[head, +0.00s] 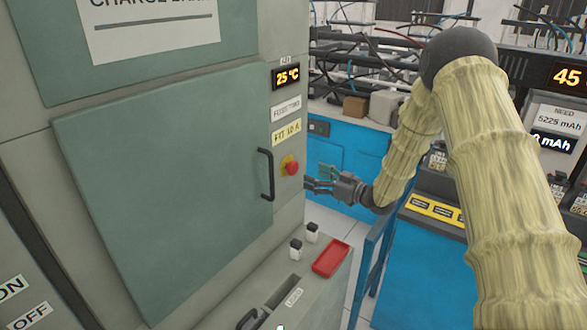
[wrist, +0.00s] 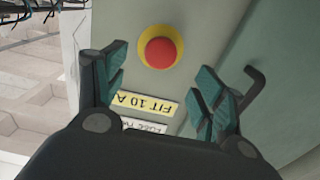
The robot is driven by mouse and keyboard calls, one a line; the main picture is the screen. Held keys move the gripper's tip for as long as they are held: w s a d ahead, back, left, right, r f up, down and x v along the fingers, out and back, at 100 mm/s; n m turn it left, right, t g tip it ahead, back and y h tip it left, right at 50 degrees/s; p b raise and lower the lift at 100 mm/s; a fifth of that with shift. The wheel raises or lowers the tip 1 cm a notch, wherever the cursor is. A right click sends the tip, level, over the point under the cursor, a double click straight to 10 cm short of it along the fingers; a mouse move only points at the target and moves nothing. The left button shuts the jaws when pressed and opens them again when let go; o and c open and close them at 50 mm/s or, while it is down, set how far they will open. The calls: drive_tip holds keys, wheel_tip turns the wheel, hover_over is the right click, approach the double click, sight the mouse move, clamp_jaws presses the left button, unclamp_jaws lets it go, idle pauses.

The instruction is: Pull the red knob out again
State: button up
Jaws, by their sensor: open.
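The red knob (head: 292,168) sits on a yellow round plate on the grey-green cabinet front, just right of the door handle. In the wrist view the red knob (wrist: 160,53) is ahead of my fingers, near the top middle, with its yellow ring around it. My gripper (head: 318,180) is to the right of the knob in the head view, apart from it. In the wrist view my gripper (wrist: 160,90) has its two teal-padded fingers spread wide with nothing between them. How far the knob stands out is hard to tell.
The cabinet door (head: 165,185) is shut, with a black handle (head: 266,175) close to the knob. Below is a ledge with a red tray (head: 331,258) and small white-and-black items (head: 296,248). A blue rail (head: 368,265) and battery racks stand to the right.

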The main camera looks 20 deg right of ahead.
sight(295, 170)
drive_tip(key=p+x, duration=0.3)
drive_tip(key=x, duration=0.6)
drive_tip(key=shift+a, duration=0.1)
drive_tip(key=c, duration=1.5)
drive_tip(key=shift+s+d+f+b, duration=0.15)
drive_tip(key=shift+s+d+b, duration=0.3)
drive_tip(key=shift+s+b, duration=0.05)
drive_tip(key=shift+s+d, duration=0.15)
drive_tip(key=shift+s, duration=0.1)
drive_tip(key=o, duration=1.5)
drive_tip(key=shift+s+d, duration=0.1)
drive_tip(key=shift+d, duration=0.05)
